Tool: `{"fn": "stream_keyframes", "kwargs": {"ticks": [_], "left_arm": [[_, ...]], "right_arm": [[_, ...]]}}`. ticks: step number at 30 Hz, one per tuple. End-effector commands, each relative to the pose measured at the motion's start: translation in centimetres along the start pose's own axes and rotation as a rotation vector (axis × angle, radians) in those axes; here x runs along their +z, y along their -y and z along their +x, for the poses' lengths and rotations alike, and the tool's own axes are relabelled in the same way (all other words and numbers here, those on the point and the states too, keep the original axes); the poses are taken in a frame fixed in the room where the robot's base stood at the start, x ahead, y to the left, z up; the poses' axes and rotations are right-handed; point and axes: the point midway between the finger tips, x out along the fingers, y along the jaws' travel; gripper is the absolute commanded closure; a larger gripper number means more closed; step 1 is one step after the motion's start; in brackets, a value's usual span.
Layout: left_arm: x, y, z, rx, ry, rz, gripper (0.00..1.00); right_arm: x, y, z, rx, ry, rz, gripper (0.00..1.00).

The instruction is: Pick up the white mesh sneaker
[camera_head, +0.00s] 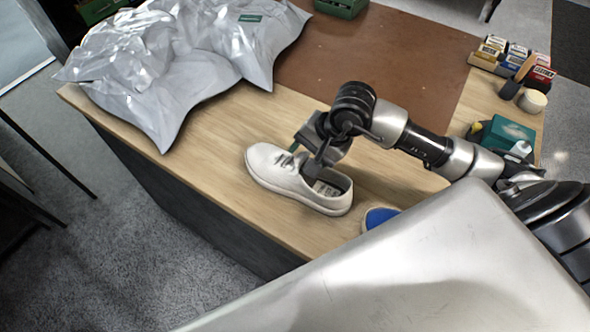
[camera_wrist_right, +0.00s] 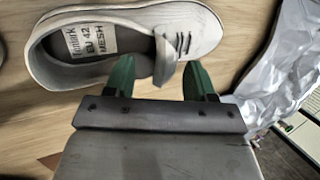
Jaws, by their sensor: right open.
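The white mesh sneaker (camera_head: 275,168) rests upright on the wooden table near its front edge, toe to the left and opening to the right. In the right wrist view the sneaker (camera_wrist_right: 205,30) shows an insole label with "EU 42 MESH". My right gripper (camera_head: 305,158) is over the middle of the sneaker. In the right wrist view its two green fingers (camera_wrist_right: 158,80) are apart, with the tongue and near side of the shoe between or just ahead of them. I cannot tell whether they touch the shoe. My left gripper is not in view.
Crumpled grey plastic bags (camera_head: 190,55) cover the table's left end. A blue item (camera_head: 379,217) lies right of the sneaker, partly hidden. Small boxes (camera_head: 512,60), a brush and a green box (camera_head: 508,133) stand at the right.

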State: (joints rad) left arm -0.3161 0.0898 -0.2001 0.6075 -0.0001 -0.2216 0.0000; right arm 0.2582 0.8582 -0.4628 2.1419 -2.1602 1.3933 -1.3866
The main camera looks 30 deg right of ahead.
Motion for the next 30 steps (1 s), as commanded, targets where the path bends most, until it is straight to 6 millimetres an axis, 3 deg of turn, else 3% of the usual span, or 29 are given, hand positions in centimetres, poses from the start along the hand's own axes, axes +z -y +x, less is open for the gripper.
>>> {"fn": "stream_keyframes", "kwargs": {"ticks": [1,7,15,26,30], "left_arm": [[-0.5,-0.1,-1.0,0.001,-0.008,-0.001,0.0],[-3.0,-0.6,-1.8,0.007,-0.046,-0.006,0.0],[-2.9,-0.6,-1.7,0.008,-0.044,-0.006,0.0],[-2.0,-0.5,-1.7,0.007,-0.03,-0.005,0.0],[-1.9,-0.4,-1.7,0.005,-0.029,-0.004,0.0]], "right_arm": [[0.2,0.4,0.3,0.0,0.006,0.003,0.45],[0.1,0.4,2.9,0.0,0.003,0.002,0.45],[0.1,0.3,3.4,-0.001,0.0,-0.001,0.45],[0.1,0.3,3.4,-0.001,0.001,0.0,0.99],[0.1,0.3,3.4,0.0,0.001,0.0,1.0]]}}
